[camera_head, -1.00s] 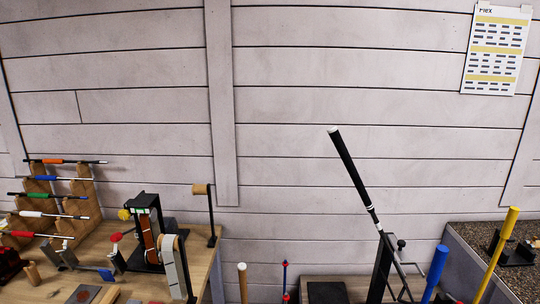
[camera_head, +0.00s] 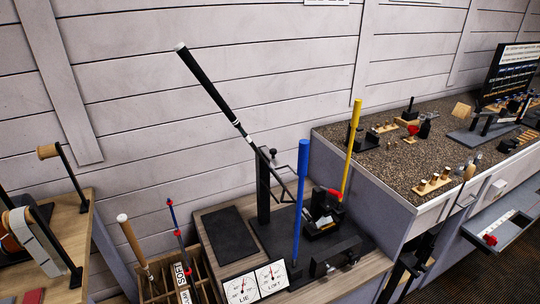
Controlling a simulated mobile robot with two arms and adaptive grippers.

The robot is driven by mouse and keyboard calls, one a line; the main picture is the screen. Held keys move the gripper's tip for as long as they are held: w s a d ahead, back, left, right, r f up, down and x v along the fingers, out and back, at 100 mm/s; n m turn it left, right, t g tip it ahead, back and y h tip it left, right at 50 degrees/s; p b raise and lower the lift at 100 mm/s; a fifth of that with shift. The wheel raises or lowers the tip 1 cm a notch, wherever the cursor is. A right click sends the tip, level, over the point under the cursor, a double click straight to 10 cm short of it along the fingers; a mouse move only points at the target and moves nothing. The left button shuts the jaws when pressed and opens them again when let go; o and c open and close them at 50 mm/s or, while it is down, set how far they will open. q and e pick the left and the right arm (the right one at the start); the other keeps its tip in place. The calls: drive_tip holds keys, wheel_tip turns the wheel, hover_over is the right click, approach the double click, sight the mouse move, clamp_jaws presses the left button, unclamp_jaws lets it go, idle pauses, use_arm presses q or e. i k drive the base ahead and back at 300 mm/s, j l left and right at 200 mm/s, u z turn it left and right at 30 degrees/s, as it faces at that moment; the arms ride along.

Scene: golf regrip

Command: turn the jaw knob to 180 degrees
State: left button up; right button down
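A black bending fixture (camera_head: 276,238) stands on the low wooden bench. A red knob or handle (camera_head: 334,194) shows on its black clamp block (camera_head: 322,222), close to the foot of the yellow bar (camera_head: 351,150). I cannot tell for sure that this is the jaw knob, and its angle is too small to read. A club with a black grip (camera_head: 208,85) leans up to the left from the fixture's post. A blue bar (camera_head: 301,195) stands in front of the clamp. Neither of my grippers is in view.
LIE and LOFT dials (camera_head: 256,283) stand at the bench front. A wooden club bin (camera_head: 165,285) is to the left. The speckled counter (camera_head: 385,165) on the right holds another red knob (camera_head: 412,129). An open drawer (camera_head: 500,235) with a red piece juts out below.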

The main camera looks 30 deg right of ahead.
sight(330, 271)
drive_tip(key=z, duration=1.25)
drive_tip(key=u, duration=0.3)
drive_tip(key=i+l+u, duration=0.1)
drive_tip(key=l+u, duration=0.3)
drive_tip(key=l, duration=0.2)
drive_tip(key=l+u, duration=0.4)
drive_tip(key=l, duration=0.2)
